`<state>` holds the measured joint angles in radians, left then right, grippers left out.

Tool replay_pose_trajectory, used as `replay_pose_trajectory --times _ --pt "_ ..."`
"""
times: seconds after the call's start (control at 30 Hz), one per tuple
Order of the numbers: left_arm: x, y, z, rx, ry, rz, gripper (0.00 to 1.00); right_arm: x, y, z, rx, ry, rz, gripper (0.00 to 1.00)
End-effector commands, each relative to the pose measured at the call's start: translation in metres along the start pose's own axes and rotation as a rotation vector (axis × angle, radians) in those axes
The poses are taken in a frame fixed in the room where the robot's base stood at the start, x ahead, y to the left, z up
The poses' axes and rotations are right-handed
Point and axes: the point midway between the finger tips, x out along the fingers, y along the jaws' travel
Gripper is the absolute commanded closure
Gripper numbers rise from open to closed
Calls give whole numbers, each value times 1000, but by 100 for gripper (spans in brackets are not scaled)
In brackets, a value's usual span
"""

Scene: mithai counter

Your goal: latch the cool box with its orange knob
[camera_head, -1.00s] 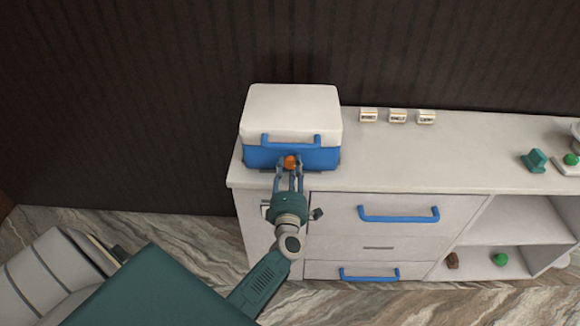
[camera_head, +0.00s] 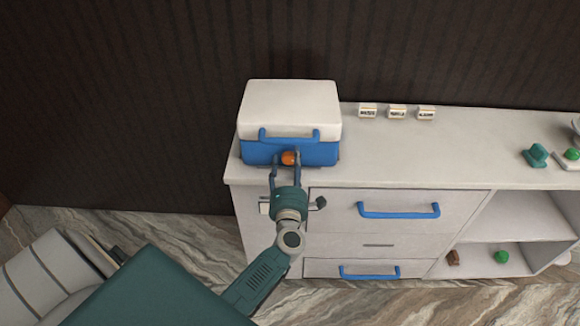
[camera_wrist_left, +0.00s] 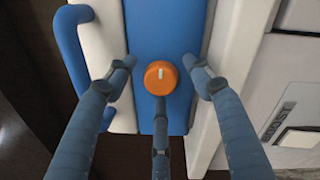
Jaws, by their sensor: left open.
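The cool box (camera_head: 290,108) has a white lid, a blue body and a blue handle on its front. It stands closed at the left end of the white counter. Its round orange knob (camera_head: 288,158) is on the blue front; it also shows in the left wrist view (camera_wrist_left: 160,77), with a short white mark pointing along the picture's vertical. My left gripper (camera_head: 286,161) is open, its fingers spread either side of the knob and apart from it. In the left wrist view a third finger lies just below the knob; I cannot tell if it touches. My right gripper is not in view.
Three small labelled blocks (camera_head: 397,112) stand at the back of the counter (camera_head: 430,150). A teal object (camera_head: 535,155) and a green one (camera_head: 572,154) are at the right. Drawers with blue handles (camera_head: 399,210) are below. The counter's middle is clear.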

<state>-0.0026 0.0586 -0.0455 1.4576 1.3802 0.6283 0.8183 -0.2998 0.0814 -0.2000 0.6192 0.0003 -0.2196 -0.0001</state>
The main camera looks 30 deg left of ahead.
Motion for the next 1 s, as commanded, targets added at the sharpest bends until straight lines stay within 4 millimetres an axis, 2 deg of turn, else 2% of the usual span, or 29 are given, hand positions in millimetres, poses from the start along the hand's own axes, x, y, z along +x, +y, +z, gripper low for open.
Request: replay_pose_trajectory --times 0.03,0.2,0.37,0.5,0.77,0.8,1.0 --pt "0 -4 -3 -102 1 4 48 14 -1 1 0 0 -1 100" --pt "0 -3 -3 -482 19 7 48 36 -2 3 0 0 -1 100" --pt "0 -2 -2 -799 35 8 48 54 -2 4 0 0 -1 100" --pt "1 2 0 -999 44 10 48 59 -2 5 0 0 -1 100" --pt "1 4 0 -1222 57 12 48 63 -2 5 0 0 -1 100" --pt "-10 0 -1 -1226 66 9 48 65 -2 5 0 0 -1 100" --pt "-46 0 0 -1224 67 9 48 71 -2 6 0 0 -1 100"
